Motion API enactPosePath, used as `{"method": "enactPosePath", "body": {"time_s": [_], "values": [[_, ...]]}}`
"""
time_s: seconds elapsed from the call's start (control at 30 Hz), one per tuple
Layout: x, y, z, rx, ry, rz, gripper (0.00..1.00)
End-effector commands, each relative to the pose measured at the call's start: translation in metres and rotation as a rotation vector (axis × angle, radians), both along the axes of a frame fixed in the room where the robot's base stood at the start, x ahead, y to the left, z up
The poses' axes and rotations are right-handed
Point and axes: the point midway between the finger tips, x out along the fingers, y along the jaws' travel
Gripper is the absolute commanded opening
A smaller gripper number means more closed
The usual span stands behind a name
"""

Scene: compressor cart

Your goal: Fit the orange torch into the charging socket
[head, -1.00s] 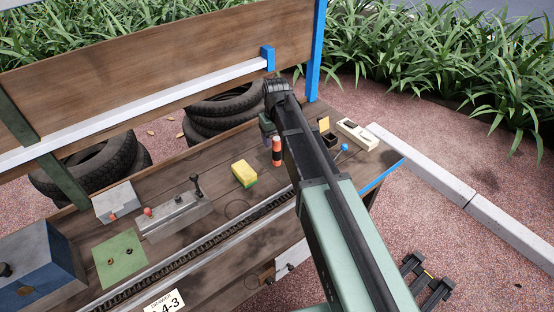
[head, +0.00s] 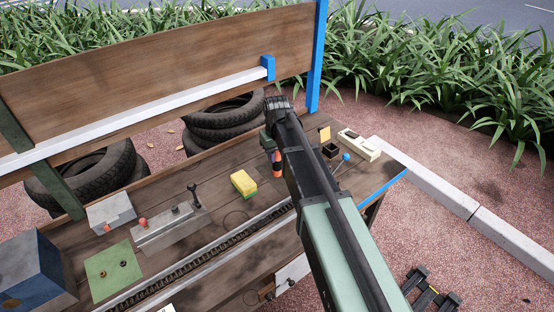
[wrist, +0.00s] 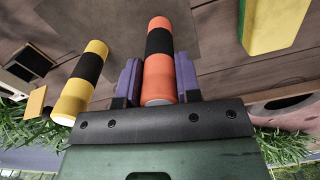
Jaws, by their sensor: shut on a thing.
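The orange torch (wrist: 159,62), with a black middle band, is between the two purple fingers of my gripper (wrist: 158,82), which is shut on it. In the head view the torch (head: 278,168) stands at the bench, its upper part hidden by my arm. A similar yellow torch (wrist: 82,82) with a black band is beside my gripper, to the left in the wrist view. A small dark open box with a yellow-orange plate, possibly the charging socket (head: 330,151), is right of my arm in the head view. It also shows in the wrist view (wrist: 32,60).
A yellow-green sponge (head: 243,182) lies left of the torch. A cream box (head: 360,145) and a blue knob (head: 346,157) are at the bench's right end. A grey block with a lever (head: 168,227) and a green plate (head: 115,263) are at left.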

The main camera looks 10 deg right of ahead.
Motion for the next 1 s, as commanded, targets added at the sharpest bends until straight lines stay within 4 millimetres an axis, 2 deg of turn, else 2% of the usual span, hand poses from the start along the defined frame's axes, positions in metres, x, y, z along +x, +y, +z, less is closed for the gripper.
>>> {"method": "enactPosePath", "body": {"time_s": [0.17,0.33,0.47,0.6,0.7,0.8,0.9,1.0], "values": [[0.0,0.0,0.012,0.0,0.0,0.0,0.02],[0.0,0.0,0.04,0.0,0.0,0.0,0.02],[0.0,0.0,0.081,0.0,0.0,0.0,0.02],[0.0,0.0,0.137,0.0,0.0,0.0,0.02],[0.0,0.0,0.169,0.0,0.0,0.0,0.02],[0.0,0.0,0.191,0.0,0.0,0.0,0.02],[0.0,0.0,0.201,0.0,0.0,0.0,0.02],[0.0,0.0,0.203,0.0,0.0,0.0,0.02]]}}
